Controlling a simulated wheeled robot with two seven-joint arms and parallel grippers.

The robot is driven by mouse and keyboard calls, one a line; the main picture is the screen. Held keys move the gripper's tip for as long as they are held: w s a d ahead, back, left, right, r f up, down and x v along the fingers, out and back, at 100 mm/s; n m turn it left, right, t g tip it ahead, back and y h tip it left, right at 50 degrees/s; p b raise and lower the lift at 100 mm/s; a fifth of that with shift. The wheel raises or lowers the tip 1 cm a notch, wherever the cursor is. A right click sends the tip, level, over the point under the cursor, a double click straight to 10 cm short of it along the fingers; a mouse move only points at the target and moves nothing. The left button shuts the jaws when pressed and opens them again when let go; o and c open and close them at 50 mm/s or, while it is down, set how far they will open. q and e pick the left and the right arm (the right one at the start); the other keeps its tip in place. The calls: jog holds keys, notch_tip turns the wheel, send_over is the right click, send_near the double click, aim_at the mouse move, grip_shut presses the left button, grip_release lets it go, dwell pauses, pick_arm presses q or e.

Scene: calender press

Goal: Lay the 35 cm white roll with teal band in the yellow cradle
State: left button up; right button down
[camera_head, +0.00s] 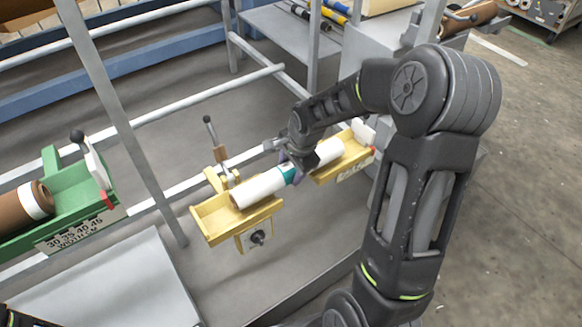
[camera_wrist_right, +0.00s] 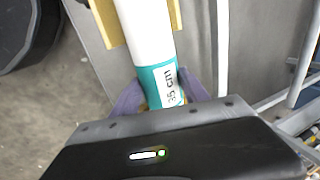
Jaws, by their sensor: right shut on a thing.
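The white roll (camera_head: 262,187) lies level across the two halves of the yellow cradle, with its teal band (camera_head: 288,175) over the gap between them. Its left end is over the cradle's left half (camera_head: 218,220) and its right end over the right half (camera_head: 326,175). I cannot tell if it touches the cradle floor. My right gripper (camera_head: 297,167) is shut on the roll at the teal band. In the right wrist view the purple fingers (camera_wrist_right: 160,98) hold the band, which reads "35 cm". My left gripper is out of view.
A green cradle (camera_head: 75,190) with a brown roll (camera_head: 18,207) stands at the left, marked with a width scale. A lever with a black knob (camera_head: 208,120) rises behind the yellow cradle. Grey rails and posts (camera_head: 115,110) surround it. Open floor lies at the right.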

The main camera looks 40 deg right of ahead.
jog(key=shift+f+b, duration=0.4)
jog(key=shift+f, duration=0.05)
dwell(0.5)
jog(key=shift+c, duration=2.4)
grip_release()
jog(key=p+v, duration=0.2)
jog(key=v, duration=0.5)
jog(key=shift+s+r, duration=0.15)
jog(key=shift+r, duration=0.25)
jog(key=shift+s, duration=0.1)
